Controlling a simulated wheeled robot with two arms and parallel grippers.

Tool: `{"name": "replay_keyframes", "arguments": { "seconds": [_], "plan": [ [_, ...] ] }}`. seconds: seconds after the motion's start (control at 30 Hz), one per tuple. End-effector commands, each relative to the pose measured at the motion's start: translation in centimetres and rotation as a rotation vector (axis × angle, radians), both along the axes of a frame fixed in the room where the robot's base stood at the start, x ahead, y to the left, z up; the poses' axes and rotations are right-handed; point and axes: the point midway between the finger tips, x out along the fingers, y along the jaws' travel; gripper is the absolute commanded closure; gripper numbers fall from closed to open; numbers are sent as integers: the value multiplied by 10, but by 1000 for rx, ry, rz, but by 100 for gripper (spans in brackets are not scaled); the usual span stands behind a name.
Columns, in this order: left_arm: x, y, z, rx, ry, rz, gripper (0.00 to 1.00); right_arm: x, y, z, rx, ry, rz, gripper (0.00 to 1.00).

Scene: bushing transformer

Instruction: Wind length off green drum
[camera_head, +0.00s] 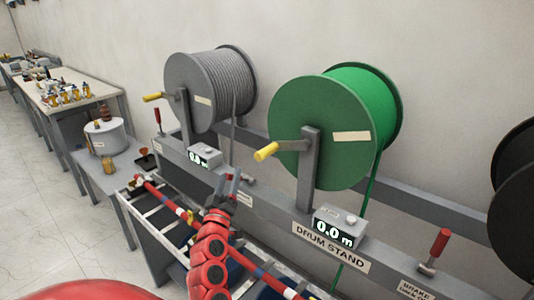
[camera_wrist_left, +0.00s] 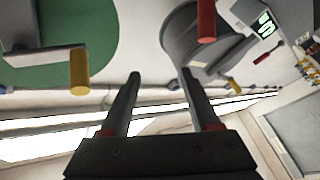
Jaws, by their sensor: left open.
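The green drum (camera_head: 320,130) is mounted on the drum stand (camera_head: 330,245), with a yellow crank handle (camera_head: 267,151) on its near face. A green line hangs from its right side. Its counter (camera_head: 340,226) reads 0.0 m. My left gripper (camera_head: 236,186) is open and empty, in front of the stand, left of and below the crank handle. In the left wrist view my two fingers (camera_wrist_left: 160,78) are apart with nothing between them; the green drum (camera_wrist_left: 60,25) and its yellow handle (camera_wrist_left: 79,72) show at upper left. My right gripper is not in view.
A grey drum (camera_head: 205,95) with its own yellow handle (camera_head: 153,97) and counter (camera_head: 203,156) stands to the left. A black drum (camera_head: 517,190) is at the right edge. A red brake lever (camera_head: 436,248) rises from the stand. A striped red-and-blue pole (camera_head: 165,201) lies below.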

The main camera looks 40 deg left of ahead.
Motion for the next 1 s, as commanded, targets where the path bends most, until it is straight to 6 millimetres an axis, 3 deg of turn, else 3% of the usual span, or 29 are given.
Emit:
{"name": "replay_keyframes", "arguments": {
  "seconds": [0.1, 0.23, 0.37, 0.57, 0.7, 0.87, 1.0],
  "plan": [
    [-17, 1, 40, 43, 38, -130, 37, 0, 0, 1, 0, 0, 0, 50],
    [-41, -21, 70, 149, 123, -283, 37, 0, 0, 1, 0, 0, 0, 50],
    [-68, -44, 82, 275, 235, -391, 37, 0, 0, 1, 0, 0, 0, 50],
    [-93, -65, 79, 389, 361, -466, 37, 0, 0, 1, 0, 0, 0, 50],
    [-90, -70, 78, 406, 379, -482, 37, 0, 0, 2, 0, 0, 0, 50],
    [-63, -73, 79, 405, 376, -485, 37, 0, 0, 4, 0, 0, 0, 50],
    [-49, -70, 86, 401, 368, -476, 37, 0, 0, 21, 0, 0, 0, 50]
  ]
}}
